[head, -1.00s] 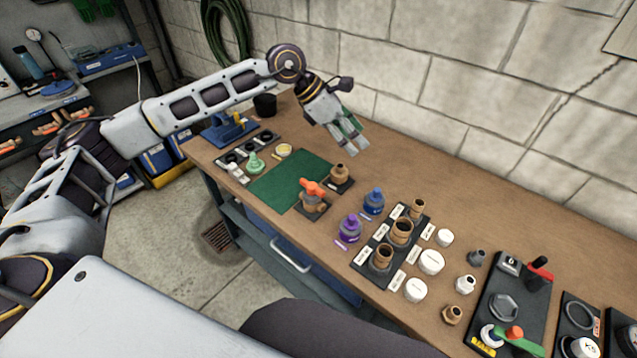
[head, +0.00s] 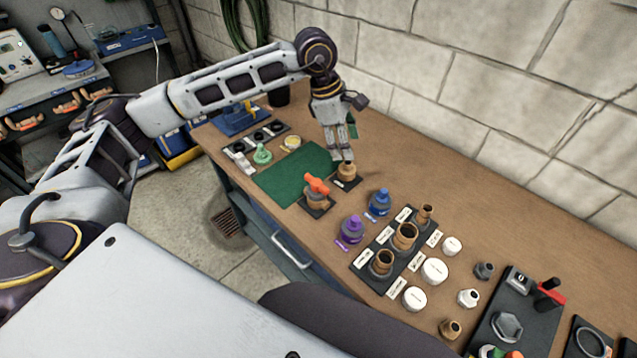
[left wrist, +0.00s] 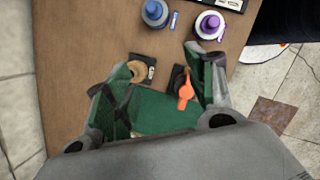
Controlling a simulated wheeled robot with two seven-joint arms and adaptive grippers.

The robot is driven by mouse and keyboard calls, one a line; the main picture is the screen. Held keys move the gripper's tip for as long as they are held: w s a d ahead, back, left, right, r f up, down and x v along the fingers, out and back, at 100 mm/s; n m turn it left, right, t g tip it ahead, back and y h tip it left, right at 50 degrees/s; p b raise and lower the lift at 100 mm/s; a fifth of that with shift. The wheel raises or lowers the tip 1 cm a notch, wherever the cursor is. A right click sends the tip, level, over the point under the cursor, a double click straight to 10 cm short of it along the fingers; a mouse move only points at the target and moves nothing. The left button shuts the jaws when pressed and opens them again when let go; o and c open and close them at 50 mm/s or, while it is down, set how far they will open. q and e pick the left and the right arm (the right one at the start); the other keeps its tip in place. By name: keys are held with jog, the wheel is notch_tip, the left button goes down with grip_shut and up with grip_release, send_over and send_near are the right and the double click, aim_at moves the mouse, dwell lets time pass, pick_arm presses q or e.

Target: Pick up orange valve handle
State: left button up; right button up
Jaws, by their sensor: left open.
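The orange valve handle (head: 316,184) sits on top of a brass valve body on a small dark plate, at the right front corner of the green mat (head: 292,176). The handle also shows in the left wrist view (left wrist: 185,92), beside the inner side of the right-hand finger. My left gripper (head: 342,156) points down above the brass fitting (head: 346,172) just behind and right of the handle. In the left wrist view its green-padded fingers (left wrist: 158,88) are spread wide with nothing between them held. My right gripper is not in view.
Purple (head: 352,229) and blue (head: 379,202) bottles stand right of the handle. A black tray (head: 369,257) with brass fittings and several white caps lies farther right. A stone wall (head: 470,90) backs the bench. The bench (head: 500,220) is bare along the wall.

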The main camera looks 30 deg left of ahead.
pick_arm(q)
jog(key=a, duration=0.1)
jog(key=m+g+y, duration=0.1)
jog(key=m+y, duration=0.1)
jog(key=y, duration=0.1)
send_over(316, 182)
jog(key=shift+f, duration=0.55)
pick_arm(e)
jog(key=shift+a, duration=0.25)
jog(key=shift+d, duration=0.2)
pick_arm(q)
jog(key=shift+f, duration=0.15)
notch_tip(316, 182, down, 7)
jog(key=shift+f+p, duration=0.2)
jog(key=shift+p, duration=0.3)
jog(key=shift+f, duration=0.5)
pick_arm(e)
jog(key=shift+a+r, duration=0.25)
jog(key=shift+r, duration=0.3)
pick_arm(q)
jog(key=shift+f, duration=0.1)
